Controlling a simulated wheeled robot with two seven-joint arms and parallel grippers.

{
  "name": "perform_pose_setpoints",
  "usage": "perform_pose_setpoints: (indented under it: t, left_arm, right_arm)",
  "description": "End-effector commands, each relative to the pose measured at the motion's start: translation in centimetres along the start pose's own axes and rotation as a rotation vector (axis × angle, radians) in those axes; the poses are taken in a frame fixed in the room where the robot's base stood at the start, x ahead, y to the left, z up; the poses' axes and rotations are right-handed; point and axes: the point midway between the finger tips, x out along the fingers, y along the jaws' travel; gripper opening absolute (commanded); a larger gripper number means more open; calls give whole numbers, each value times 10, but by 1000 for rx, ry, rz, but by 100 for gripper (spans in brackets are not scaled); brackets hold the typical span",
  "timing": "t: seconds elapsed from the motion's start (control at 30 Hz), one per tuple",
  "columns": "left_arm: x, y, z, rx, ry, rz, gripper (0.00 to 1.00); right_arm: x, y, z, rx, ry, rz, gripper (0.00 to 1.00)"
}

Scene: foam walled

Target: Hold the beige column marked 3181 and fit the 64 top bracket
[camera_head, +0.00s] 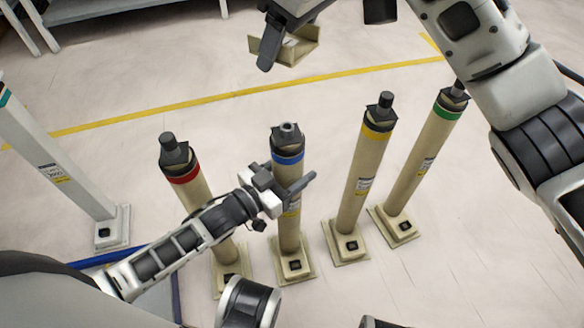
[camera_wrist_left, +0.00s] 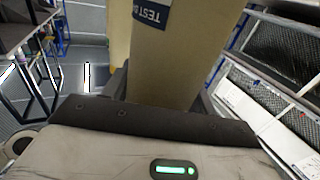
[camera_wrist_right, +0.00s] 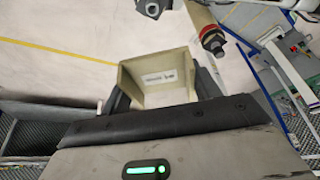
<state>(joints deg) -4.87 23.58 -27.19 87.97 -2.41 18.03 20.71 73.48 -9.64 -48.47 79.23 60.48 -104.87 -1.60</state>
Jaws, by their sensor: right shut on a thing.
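My right gripper (camera_head: 292,32) is shut on a beige open-sided bracket (camera_head: 300,50) and holds it in the air beyond the columns. In the right wrist view the bracket (camera_wrist_right: 155,88) sits between the fingertips, with a small label too small to read. The beige column with the blue band (camera_head: 288,170) stands upright on a square foot, with a dark cap on top. My left gripper (camera_head: 277,195) has its fingers on either side of this column; I cannot tell whether they press on it. The left wrist view shows the column (camera_wrist_left: 170,60) close up. Its number is not readable.
Similar beige columns with red (camera_head: 183,178), yellow (camera_head: 377,133) and green (camera_head: 450,112) bands stand close on both sides. A pale square post (camera_head: 70,170) stands at the left. A yellow floor line (camera_head: 200,102) runs behind; the floor beyond is mostly clear.

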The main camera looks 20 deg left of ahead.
Motion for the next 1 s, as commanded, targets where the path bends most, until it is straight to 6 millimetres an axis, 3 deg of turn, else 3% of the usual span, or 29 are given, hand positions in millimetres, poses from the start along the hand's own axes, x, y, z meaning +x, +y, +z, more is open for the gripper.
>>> perform_pose_setpoints:
  t: [0.03,0.13,0.17,0.53,1.0]
  left_arm:
    - [0,0,0,0,0,0,30]
    - [0,0,0,0,0,1,2]
    - [0,0,0,0,0,1,0]
    - [0,0,0,0,0,1,0]
    - [0,1,0,0,0,1,0]
  right_arm:
    - [0,0,0,0,1,0,35]
    - [0,0,0,0,1,0,35]
    - [0,0,0,0,1,0,35]
    - [4,-1,1,69,1,33,35]
    - [44,-3,16,763,1,328,35]
